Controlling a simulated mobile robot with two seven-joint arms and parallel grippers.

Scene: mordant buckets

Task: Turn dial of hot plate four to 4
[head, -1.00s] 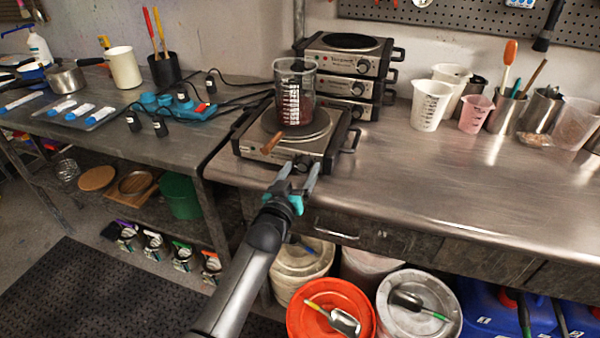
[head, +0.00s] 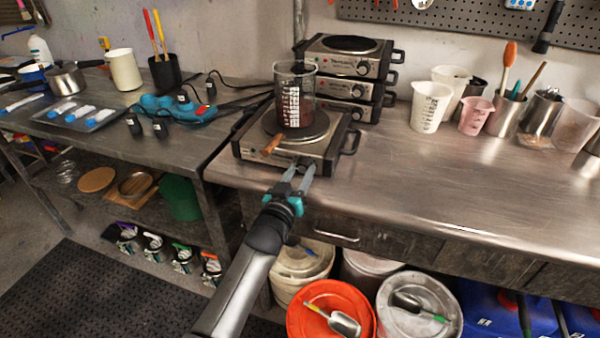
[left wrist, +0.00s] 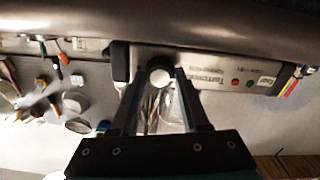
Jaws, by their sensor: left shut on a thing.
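The hot plate (head: 248,148) with a glass beaker on it stands at the left front of the steel bench. Its front panel also shows in the left wrist view (left wrist: 212,66), with two small indicator lights beside the dial. My left gripper (head: 302,168) is at the hot plate's front, its fingers shut on the dial (left wrist: 160,76). The dial is mostly hidden by the fingers in the head view, and its setting cannot be read. The beaker (head: 294,98) holds dark red liquid. My right gripper is not in view.
A stack of several more hot plates (head: 345,66) stands behind. Plastic beakers (head: 430,106) stand at the bench's back right. The bench (head: 430,185) is clear in the middle.

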